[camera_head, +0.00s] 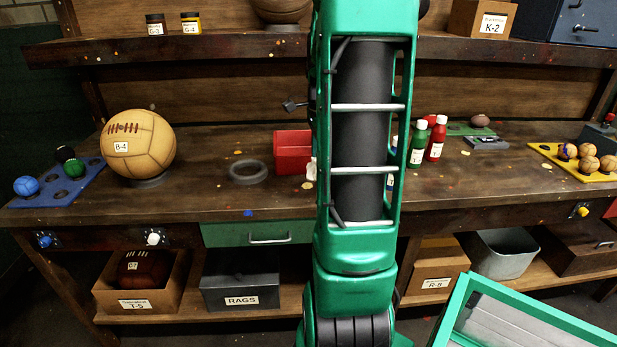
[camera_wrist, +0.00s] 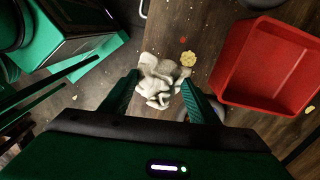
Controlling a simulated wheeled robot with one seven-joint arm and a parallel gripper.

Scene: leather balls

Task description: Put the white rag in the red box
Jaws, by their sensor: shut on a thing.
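The white rag (camera_wrist: 158,80) is crumpled between the two fingers of my gripper (camera_wrist: 160,92) in the wrist view. My gripper is shut on it. The red box (camera_wrist: 262,70) is to the right of the gripper in the wrist view, apart from the rag, and its inside looks empty. In the head view the red box (camera_head: 292,152) sits on the workbench, partly hidden behind my green arm. A small pale bit at the arm's left edge may be the rag. My gripper is hidden there.
On the workbench (camera_head: 225,200), a black ring (camera_head: 248,172) lies left of the red box and a large ball (camera_head: 138,144) sits further left. Red and green bottles (camera_head: 436,138) stand to the right. A green drawer (camera_head: 262,234) is below the bench top.

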